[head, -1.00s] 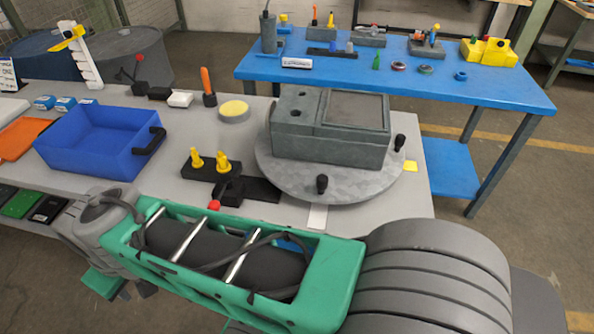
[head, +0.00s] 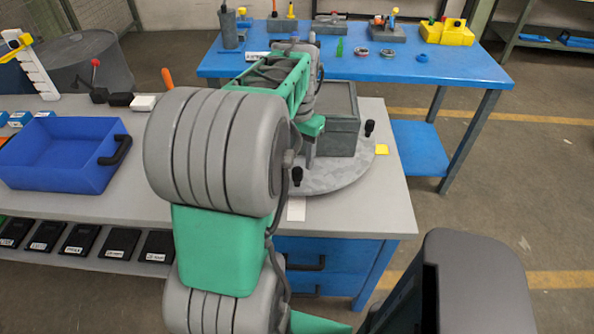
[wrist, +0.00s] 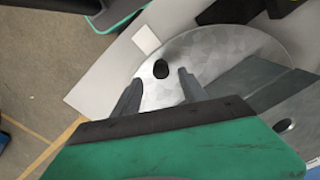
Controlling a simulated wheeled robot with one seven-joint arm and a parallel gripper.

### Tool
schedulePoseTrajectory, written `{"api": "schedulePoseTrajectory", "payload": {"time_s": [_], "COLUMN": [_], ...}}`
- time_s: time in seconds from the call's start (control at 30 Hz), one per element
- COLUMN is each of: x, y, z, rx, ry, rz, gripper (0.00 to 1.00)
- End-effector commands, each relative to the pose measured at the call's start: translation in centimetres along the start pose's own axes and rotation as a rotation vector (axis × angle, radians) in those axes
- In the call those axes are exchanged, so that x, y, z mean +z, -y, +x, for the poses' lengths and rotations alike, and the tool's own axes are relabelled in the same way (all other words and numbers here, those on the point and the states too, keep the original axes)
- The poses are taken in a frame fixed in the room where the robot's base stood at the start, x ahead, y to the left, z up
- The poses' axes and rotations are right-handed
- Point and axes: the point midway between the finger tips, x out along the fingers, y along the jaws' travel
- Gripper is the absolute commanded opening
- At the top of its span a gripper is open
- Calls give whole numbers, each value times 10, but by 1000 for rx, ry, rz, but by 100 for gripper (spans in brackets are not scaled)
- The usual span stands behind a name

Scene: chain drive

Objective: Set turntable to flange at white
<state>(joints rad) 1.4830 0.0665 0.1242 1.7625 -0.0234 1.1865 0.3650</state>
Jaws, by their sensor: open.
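The turntable (head: 345,178) is a round grey disc on the grey bench, with a grey block-shaped housing (head: 338,137) on top. Black knobs stand near its rim, one at the front (head: 296,175) and one at the right (head: 369,128). A white patch (head: 297,208) lies on the bench by the front rim, and a yellow patch (head: 382,150) by the right rim. My gripper (wrist: 160,92) is open and empty above the disc. In the wrist view a black knob (wrist: 161,69) shows between and just beyond the fingertips, near the white patch (wrist: 146,39). My arm hides part of the turntable.
A blue bin (head: 58,160) stands on the bench at left. A blue table (head: 455,78) with several parts is behind. Blue drawers (head: 325,262) are under the bench. The floor at right is clear.

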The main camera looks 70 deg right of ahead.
Motion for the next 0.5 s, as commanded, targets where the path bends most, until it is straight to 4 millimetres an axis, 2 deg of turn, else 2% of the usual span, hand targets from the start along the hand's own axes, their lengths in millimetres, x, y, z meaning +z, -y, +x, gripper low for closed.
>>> {"api": "schedulePoseTrajectory", "payload": {"time_s": [0.23,0.37,0.5], "x": [2,1,1], "y": [0,1,1], "z": [47,60,63], "rx": [1,0,0], "ry": [3,0,-1], "rz": [-2,-3,-4], "gripper": [50,50,50]}}
